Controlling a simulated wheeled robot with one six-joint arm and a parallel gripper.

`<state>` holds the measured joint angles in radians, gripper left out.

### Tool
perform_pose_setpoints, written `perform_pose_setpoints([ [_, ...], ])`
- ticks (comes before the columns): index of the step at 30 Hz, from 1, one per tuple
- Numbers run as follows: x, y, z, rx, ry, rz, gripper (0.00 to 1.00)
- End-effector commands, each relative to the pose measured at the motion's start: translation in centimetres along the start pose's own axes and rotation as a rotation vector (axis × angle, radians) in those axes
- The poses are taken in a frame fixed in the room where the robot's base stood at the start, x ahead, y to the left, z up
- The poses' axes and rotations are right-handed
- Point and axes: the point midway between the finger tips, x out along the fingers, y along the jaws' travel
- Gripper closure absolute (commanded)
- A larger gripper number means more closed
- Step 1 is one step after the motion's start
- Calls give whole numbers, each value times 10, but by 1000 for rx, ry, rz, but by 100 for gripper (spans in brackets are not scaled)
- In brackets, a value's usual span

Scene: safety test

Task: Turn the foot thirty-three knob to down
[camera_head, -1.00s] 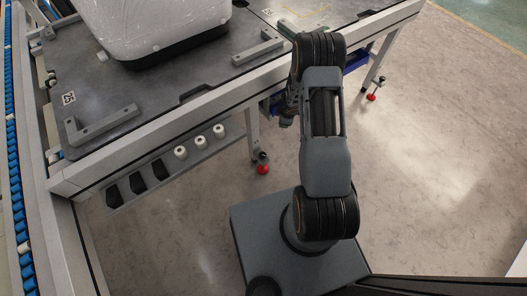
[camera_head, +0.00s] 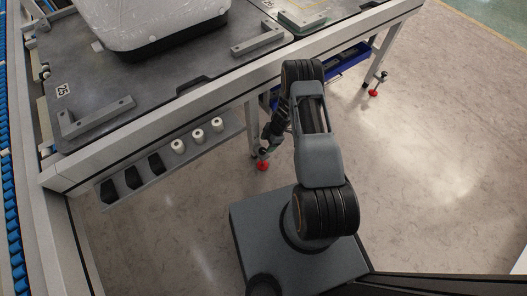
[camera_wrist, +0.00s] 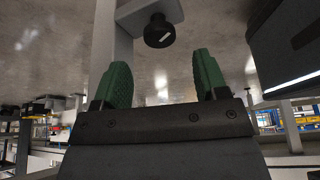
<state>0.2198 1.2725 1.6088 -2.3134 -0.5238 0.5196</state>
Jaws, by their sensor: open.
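In the wrist view a round black knob (camera_wrist: 159,32) with a short, near-horizontal white mark sits on a grey bracket beside a table leg (camera_wrist: 104,45). My gripper (camera_wrist: 163,75) has its two green fingers spread wide and empty, with the knob ahead of and between their tips, apart from both. In the head view my gripper (camera_head: 266,148) is at the near table leg, just above a red foot (camera_head: 262,166). It hides most of the knob there. I cannot read any foot number.
The workbench (camera_head: 185,80) carries a wrapped white case (camera_head: 150,20) and grey bars. A rail under its edge holds white rollers (camera_head: 197,136) and black inserts. Another red foot (camera_head: 373,93) stands at a farther leg. The floor at right is clear.

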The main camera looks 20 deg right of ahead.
Motion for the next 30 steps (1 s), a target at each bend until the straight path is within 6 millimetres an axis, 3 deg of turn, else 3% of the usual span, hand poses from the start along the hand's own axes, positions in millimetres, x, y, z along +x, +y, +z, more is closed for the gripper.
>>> perform_pose_setpoints([
  [3, 24, 0, 1, -1, 1, -2, 33],
  [12, 52, 0, 0, 0, 0, 0, 33],
  [25, 56, 0, 0, 0, 0, 1, 34],
  [30, 56, 0, 0, 0, 0, 1, 51],
])
